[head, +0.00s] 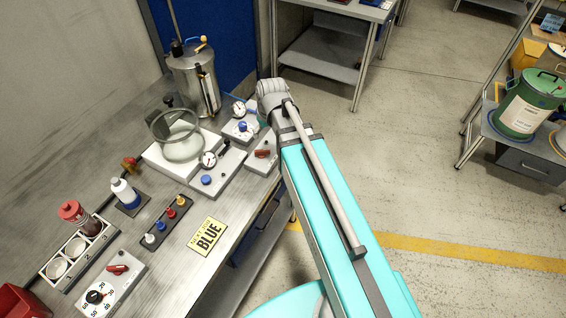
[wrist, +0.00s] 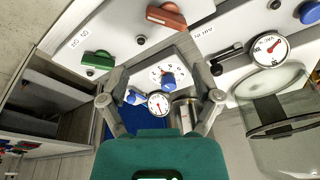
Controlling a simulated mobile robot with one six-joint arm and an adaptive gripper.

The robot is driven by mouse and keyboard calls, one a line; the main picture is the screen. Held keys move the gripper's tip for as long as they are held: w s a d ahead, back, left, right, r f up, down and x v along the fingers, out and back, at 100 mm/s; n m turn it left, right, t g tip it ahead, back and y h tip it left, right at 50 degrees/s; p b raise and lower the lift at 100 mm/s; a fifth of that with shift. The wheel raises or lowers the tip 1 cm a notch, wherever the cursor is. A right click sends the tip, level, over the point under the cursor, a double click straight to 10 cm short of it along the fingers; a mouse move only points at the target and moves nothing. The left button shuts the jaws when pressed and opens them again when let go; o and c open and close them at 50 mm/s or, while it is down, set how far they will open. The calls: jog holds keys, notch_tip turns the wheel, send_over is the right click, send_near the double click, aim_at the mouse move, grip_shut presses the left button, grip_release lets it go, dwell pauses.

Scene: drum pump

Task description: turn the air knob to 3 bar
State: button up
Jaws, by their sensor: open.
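The blue air knob (wrist: 168,79) sits on a white plate with a printed scale in the wrist view; where it points is too small to read. A round gauge (wrist: 158,103) with a red needle stands just behind it; its value is not legible. In the head view the same knob (head: 243,127) and gauge (head: 239,108) are on the bench's far right part, left of my wrist. My gripper (wrist: 158,68) is open and empty, its fingers on either side of the knob in the wrist picture. I see no contact. The head view hides my fingers behind the wrist.
A second gauge (wrist: 270,49) and blue knob (wrist: 310,12) sit close by on another white block. A red switch (wrist: 166,15) and green switch (wrist: 97,60) are near the fingers. A glass vessel (head: 182,135) and metal drum (head: 193,78) stand left of my wrist.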

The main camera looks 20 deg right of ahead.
jog(key=s+d+f+m+g+h+b, duration=0.1)
jog(key=s+d+f+m+g+b, duration=0.1)
jog(key=s, duration=0.8)
jog(key=shift+d+f+m+b, duration=0.45)
jog(key=shift+f+m+b, duration=0.1)
jog(key=shift+f, duration=0.35)
jog(key=shift+s, duration=0.1)
dwell(0.6)
